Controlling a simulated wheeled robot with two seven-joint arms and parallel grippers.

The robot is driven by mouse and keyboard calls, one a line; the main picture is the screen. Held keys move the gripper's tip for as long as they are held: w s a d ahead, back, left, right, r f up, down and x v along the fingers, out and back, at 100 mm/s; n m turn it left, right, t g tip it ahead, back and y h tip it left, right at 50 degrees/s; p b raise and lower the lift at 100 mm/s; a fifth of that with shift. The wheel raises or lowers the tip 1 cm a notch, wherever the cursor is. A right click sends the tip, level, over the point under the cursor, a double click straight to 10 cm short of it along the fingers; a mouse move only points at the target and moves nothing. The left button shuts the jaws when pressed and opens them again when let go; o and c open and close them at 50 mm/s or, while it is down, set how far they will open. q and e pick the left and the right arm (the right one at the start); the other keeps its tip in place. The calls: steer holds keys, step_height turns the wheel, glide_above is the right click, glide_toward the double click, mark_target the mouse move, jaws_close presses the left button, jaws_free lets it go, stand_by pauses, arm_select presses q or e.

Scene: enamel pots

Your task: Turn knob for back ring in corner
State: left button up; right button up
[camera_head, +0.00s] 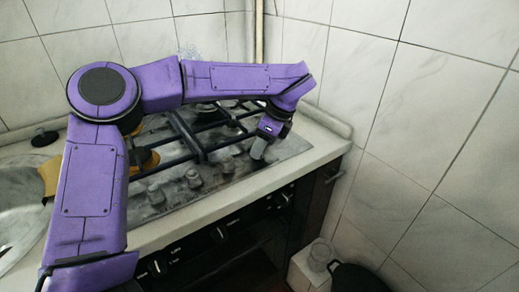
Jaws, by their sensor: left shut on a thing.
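The gas hob (285,150) is set in the counter, with black grates (195,140) over its burners. A row of grey knobs runs along its front: one knob (155,194) at the left, another (193,178), and a third (227,165). My left gripper (260,150) points down at the right end of this row and is shut on a knob there, which it mostly hides. The back ring in the corner is largely covered by my left forearm. My right gripper is out of view.
A pale sink (20,205) lies at the left. An orange-yellow object (48,176) sits near it, partly behind my arm. Tiled walls close in the back and right. A glass jar (320,252) and a dark pot (356,279) stand low at the right.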

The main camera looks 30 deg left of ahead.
arm_select(q)
steer(key=shift+w+r+n+b, duration=0.1)
steer(key=shift+n+b, duration=0.2)
steer(key=shift+n, duration=0.2)
steer(key=o, duration=1)
steer(key=p+v, duration=0.1)
steer(key=v, duration=0.9)
steer(key=shift+w+r, duration=0.2)
steer(key=shift+w, duration=0.1)
steer(key=shift+g, duration=0.3)
